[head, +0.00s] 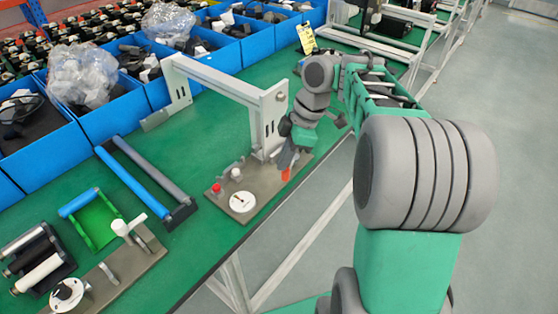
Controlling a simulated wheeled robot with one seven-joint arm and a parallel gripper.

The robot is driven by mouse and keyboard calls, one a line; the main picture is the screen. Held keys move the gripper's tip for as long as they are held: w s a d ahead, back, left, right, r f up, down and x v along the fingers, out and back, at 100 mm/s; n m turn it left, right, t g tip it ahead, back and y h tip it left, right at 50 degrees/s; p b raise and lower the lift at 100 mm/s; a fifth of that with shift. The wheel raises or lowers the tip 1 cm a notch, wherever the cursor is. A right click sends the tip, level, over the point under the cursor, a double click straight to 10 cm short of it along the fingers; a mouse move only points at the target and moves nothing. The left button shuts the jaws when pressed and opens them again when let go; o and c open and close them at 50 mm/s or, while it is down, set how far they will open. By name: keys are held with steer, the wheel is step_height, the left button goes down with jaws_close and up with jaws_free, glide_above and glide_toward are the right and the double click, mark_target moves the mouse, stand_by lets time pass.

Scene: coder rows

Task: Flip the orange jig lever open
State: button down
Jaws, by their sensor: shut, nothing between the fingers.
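The orange jig lever (286,174) shows as a small orange piece at the right edge of a grey jig plate (222,199) on the green table. My gripper (289,158) is shut and empty, pointing down just above the lever. The fingertips overlap the lever's top in this view, and I cannot tell whether they touch it. The lever's upper part and pivot are hidden behind the gripper. The plate also carries a red button (216,188), a white knob (236,173) and a round white dial (242,202).
A grey metal frame (215,80) arches over the table behind the jig. Blue bins (88,128) of parts line the back. Roller stands (150,185) and another fixture plate (125,262) lie to the left. The table's front edge runs close to the jig, with open floor beyond.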

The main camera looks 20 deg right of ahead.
steer(key=p+v, duration=0.5)
steer(key=v, duration=0.2)
steer(key=shift+r, duration=0.2)
steer(key=shift+a, duration=0.15)
